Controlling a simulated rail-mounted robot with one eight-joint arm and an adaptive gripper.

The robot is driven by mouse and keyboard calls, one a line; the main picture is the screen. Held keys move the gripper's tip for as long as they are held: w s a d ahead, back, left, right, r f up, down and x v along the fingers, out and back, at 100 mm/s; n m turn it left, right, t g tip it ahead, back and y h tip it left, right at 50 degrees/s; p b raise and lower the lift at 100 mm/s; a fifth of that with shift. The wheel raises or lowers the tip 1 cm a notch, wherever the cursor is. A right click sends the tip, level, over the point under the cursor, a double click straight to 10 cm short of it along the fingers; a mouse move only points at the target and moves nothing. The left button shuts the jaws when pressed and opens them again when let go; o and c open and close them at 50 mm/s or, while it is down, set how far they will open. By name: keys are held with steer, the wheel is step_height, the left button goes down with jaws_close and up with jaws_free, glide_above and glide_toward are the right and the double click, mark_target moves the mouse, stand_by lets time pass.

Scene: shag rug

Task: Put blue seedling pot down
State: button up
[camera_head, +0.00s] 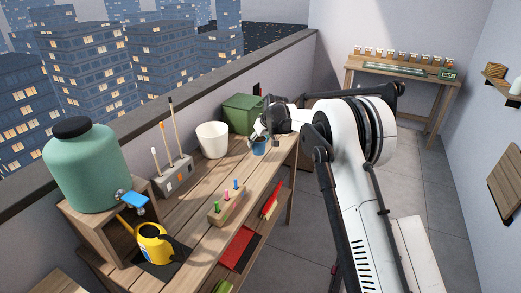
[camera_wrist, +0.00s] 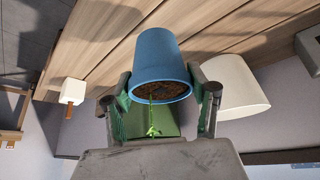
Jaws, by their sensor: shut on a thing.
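The blue seedling pot (camera_head: 259,147) is at the far end of the wooden bench (camera_head: 196,215), near its right edge. My gripper (camera_head: 262,132) is shut on it, and my arm comes in from the right. In the wrist view my gripper (camera_wrist: 160,82) has one finger on each side of the blue pot (camera_wrist: 160,50). Dark soil and a small green seedling show at the pot's mouth. I cannot tell whether the pot's base touches the bench or is just above it.
A white pot (camera_head: 212,140) and a green box (camera_head: 241,114) stand close by, left of and behind the blue pot. Nearer are a peg block (camera_head: 226,205), a tool holder (camera_head: 174,179), a yellow watering can (camera_head: 153,243) and a green tank (camera_head: 86,170). Some bench top between them is clear.

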mark_target(260, 149)
steer(key=shift+w+d+f, duration=0.3)
steer(key=shift+f, duration=1.95)
steer(key=shift+f, duration=0.1)
steer(key=o, duration=1.3)
